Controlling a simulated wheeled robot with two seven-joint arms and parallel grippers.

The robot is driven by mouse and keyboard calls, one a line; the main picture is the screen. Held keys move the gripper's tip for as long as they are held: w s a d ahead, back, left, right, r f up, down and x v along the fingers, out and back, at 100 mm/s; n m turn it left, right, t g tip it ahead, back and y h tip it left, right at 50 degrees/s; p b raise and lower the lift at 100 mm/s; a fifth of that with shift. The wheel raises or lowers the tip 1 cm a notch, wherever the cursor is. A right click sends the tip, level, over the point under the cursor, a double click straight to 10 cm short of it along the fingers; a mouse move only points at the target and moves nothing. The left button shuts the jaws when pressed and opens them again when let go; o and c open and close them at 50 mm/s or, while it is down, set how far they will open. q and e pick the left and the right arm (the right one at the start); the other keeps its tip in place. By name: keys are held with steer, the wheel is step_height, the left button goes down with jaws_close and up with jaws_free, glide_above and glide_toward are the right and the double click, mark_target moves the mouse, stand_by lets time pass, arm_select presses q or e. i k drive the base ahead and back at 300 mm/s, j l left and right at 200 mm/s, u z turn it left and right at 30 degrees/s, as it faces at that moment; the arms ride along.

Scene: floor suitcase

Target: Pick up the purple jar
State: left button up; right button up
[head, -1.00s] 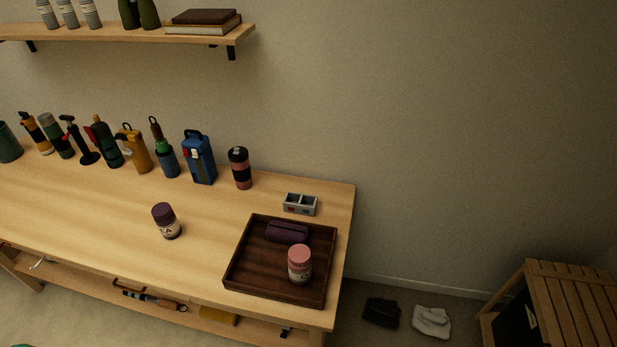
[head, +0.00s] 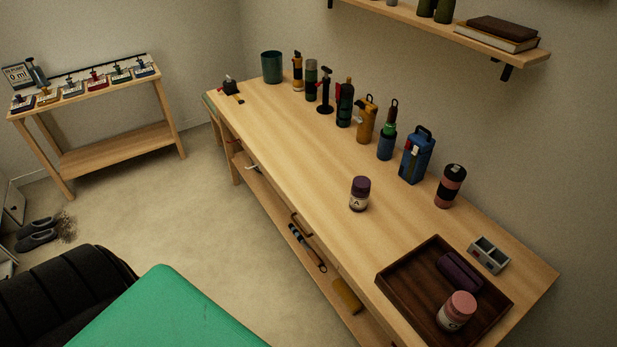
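Neither of my grippers shows in the head view.
A pink-lidded jar (head: 456,311) and a purple case (head: 460,271) are in the tray, with a grey two-slot holder (head: 489,255) beside it. Several bottles and tools line the bench's back. A green surface (head: 165,315) and black ribbed object (head: 65,300) fill the lower left.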

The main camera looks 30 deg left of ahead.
mark_target(359, 201)
steer(key=u, duration=0.7)
steer(key=i+j+z, duration=0.15)
steer(key=z, duration=0.25)
steer(key=j+z, duration=0.4)
steer(key=i+j+z, duration=0.1)
steer(key=j+z, duration=0.3)
steer(key=l, duration=0.1)
